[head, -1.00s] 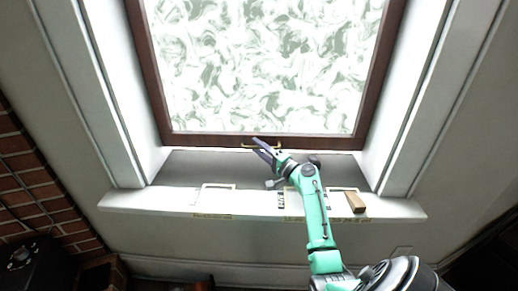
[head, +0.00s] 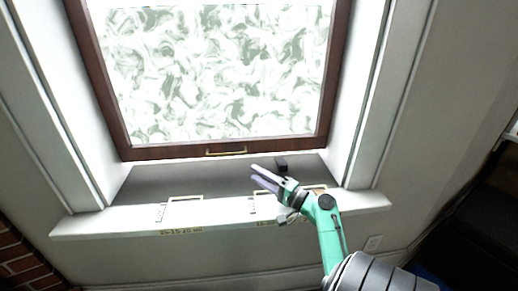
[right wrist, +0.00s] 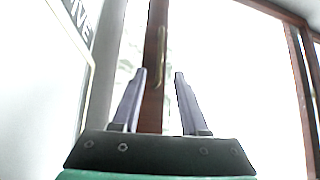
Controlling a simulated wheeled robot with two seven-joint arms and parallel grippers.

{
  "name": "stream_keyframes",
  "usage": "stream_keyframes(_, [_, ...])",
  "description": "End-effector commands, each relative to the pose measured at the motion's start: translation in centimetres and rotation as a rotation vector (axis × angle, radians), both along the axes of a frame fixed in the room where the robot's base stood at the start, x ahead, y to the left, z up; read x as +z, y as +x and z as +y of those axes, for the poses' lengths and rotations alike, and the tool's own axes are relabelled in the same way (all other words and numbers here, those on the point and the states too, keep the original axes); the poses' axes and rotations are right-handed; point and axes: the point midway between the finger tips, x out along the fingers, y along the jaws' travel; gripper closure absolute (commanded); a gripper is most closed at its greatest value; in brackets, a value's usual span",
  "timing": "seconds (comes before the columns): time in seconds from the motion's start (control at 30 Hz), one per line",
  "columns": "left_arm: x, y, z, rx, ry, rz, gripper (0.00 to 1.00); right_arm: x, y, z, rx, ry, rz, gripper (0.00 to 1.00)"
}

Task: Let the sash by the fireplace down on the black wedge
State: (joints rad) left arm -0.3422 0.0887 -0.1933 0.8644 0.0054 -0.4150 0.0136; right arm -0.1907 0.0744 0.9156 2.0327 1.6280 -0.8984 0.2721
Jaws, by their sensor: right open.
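The sash is a bright patterned pane in a brown frame (head: 212,75). A brass handle (head: 226,150) is on its bottom rail. The rail is raised above the sill, with a gap below. The black wedge (head: 281,165) is under the right part of the rail; I cannot tell if they touch. My right gripper (head: 254,173) is open and empty, below and right of the handle and apart from it. In the right wrist view the brass handle (right wrist: 161,58) and brown rail (right wrist: 153,75) show beyond the open fingers (right wrist: 160,74). My left gripper is not in view.
The white sill (head: 120,218) carries two outlined areas with labels, a left one (head: 183,210) and a right one partly behind my gripper. White jambs (head: 362,100) flank the window. Brick (head: 22,268) is at the lower left. The sill's left part is clear.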

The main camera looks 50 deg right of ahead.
Motion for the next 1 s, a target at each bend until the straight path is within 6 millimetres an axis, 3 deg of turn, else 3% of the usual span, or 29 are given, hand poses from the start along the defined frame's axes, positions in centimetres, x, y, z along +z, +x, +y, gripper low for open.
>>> stream_keyframes(0.13, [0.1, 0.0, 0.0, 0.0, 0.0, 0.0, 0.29, 0.2, 0.1, 0.0, -0.001, 0.0, -0.002, 0.55])
stream_keyframes(0.23, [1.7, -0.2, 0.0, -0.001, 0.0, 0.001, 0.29, 2.3, 1.0, 0.3, -0.026, 0.006, -0.037, 0.55])
stream_keyframes(0.4, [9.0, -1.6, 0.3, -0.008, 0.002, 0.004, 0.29, 10.1, 4.9, 2.1, -0.237, 0.084, -0.16, 0.55])
stream_keyframes(0.47, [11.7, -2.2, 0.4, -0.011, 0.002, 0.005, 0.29, 11.4, 5.8, 3.0, -0.358, 0.135, -0.149, 0.55])
stream_keyframes(0.53, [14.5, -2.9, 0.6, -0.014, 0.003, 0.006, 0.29, 11.3, 6.0, 4.3, -0.499, 0.19, -0.077, 0.55])
stream_keyframes(0.6, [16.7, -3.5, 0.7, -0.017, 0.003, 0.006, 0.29, 9.9, 5.4, 6.0, -0.62, 0.225, 0.035, 0.55])
stream_keyframes(0.7, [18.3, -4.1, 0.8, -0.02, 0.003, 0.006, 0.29, 7.4, 3.9, 8.2, -0.734, 0.239, 0.193, 0.55])
stream_keyframes(0.83, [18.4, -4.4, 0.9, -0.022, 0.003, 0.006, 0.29, 5.2, 2.8, 9.4, -0.788, 0.237, 0.285, 0.55])
stream_keyframes(1.0, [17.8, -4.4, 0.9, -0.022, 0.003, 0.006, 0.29, 4.4, 4.7, 7.6, -0.792, 0.236, 0.284, 0.55])
